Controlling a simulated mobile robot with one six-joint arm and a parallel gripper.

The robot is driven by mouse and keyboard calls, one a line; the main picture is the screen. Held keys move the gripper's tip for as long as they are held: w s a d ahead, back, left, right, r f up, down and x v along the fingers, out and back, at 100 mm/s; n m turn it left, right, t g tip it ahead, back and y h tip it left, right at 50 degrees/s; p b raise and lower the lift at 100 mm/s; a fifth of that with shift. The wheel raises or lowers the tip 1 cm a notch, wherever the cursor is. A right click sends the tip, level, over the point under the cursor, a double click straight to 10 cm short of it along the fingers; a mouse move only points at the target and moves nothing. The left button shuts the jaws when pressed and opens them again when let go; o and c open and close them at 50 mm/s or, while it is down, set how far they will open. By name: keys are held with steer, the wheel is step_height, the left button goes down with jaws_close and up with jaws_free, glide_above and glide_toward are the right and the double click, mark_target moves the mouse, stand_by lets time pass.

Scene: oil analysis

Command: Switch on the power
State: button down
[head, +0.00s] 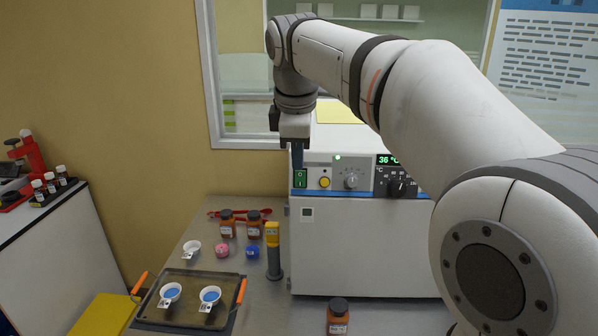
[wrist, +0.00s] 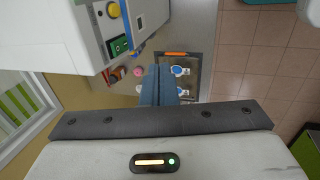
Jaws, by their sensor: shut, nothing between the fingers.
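The green power switch (head: 300,178) is at the left end of the front panel on the white machine (head: 360,240). It also shows in the wrist view (wrist: 118,45), to the upper left of my fingers. My gripper (head: 297,164) points down just above the switch in the head view, its blue fingers shut and empty. In the wrist view the fingers (wrist: 158,70) lie together, apart from the panel. The display (head: 389,160) is lit and reads 36 °C. I cannot tell the switch's position.
A yellow button (head: 324,182) and two knobs sit right of the switch. Below left are brown bottles (head: 227,223), a yellow handheld device (head: 272,250) and a tray (head: 190,285) with two white cups. Another brown bottle (head: 338,316) stands before the machine.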

steer(key=shift+s+v, duration=0.25)
steer(key=shift+v, duration=0.85)
steer(key=shift+f, duration=0.1)
steer(key=s+d+f+m, duration=0.7)
steer(key=s+f, duration=0.3)
steer(key=f, duration=0.2)
steer(key=s+d+f+m, duration=0.8)
steer(key=s+f+m, duration=0.2)
steer(key=f, duration=0.2)
steer(key=shift+d, duration=0.15)
